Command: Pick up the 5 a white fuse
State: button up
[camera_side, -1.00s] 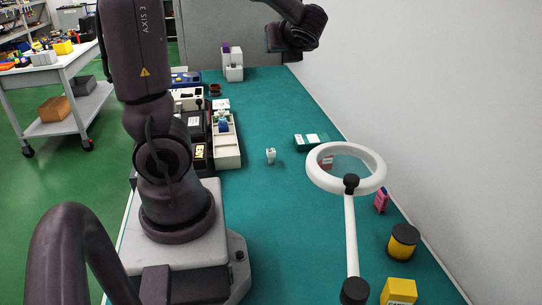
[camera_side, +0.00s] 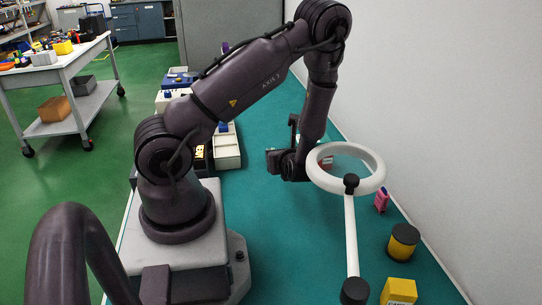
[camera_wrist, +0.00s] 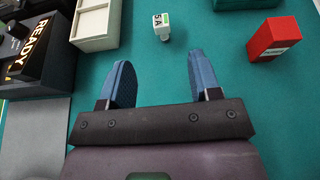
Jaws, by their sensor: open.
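The white 5 A fuse (camera_wrist: 161,25) stands on the teal mat in the wrist view, with a "5 A" label and a green mark on it. My gripper (camera_wrist: 161,80) is open and empty, its two blue fingers spread apart. The fuse lies ahead of the fingertips, roughly in line with the gap between them, and nothing touches it. In the side view my gripper (camera_side: 275,162) is low over the mat, left of the magnifier ring; its fingers are hard to make out there. The fuse is hidden behind my arm in that view.
A red box (camera_wrist: 274,39) stands right of the fuse, and a cream tray (camera_wrist: 96,26) and a dark "READY" device (camera_wrist: 38,55) lie to its left. The white magnifier ring (camera_side: 318,177) is close to my gripper in the side view. Mat around the fuse is clear.

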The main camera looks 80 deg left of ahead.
jog(key=shift+a+f, duration=0.35)
jog(key=shift+f, duration=0.3)
jog(key=x, duration=1.2)
jog(key=shift+a+r, duration=0.1)
jog(key=shift+a, duration=0.05)
jog(key=c, duration=1)
